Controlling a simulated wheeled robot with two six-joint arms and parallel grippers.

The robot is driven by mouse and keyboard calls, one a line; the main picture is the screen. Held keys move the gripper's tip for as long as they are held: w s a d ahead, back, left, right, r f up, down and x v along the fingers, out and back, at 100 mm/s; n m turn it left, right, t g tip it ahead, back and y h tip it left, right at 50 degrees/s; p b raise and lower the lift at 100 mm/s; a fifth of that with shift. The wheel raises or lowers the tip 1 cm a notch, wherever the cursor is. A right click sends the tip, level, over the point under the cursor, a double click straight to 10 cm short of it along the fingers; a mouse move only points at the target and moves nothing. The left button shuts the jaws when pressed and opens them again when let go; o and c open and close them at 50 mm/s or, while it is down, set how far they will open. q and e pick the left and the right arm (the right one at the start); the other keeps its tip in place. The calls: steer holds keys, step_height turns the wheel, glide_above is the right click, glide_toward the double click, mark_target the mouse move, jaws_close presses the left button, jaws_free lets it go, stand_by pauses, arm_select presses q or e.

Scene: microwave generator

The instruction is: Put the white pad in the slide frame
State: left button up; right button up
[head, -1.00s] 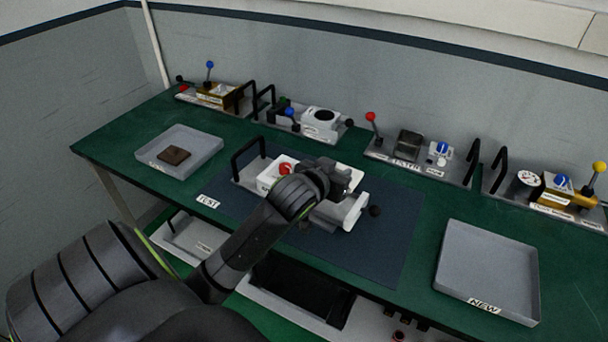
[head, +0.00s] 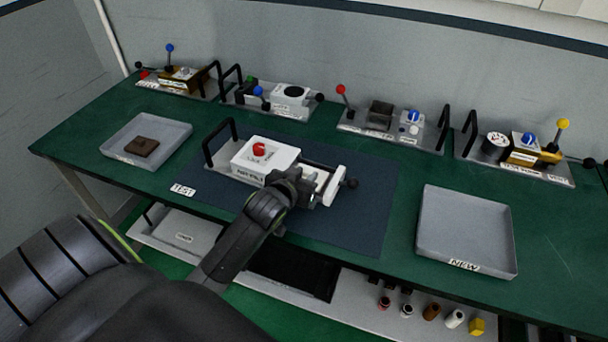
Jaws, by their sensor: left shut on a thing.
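A white test unit (head: 266,157) with a red knob stands on the dark blue mat. At its right end is the pale slide frame (head: 333,187), with a black ball knob beside it. My left gripper (head: 308,184) is at the slide frame, between the white housing and the frame's end plate. It is shut on a small pale thing, apparently the white pad, mostly hidden by the fingers. I cannot tell whether the pad touches the frame. My right gripper is not in view.
A grey tray (head: 118,137) at left holds a brown pad (head: 142,147). The tray marked NEW (head: 440,205) at right is empty. Units with levers and black handles line the back. Several small coloured parts sit on a lower shelf (head: 365,312).

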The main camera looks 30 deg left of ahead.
arm_select(q)
steer(key=shift+f, duration=0.1)
steer(key=o, duration=0.9)
steer(key=shift+o, duration=0.2)
steer(key=shift+r, duration=0.2)
steer(key=b+v, duration=0.1)
steer(key=v, duration=1.1)
steer(key=shift+f, duration=0.15)
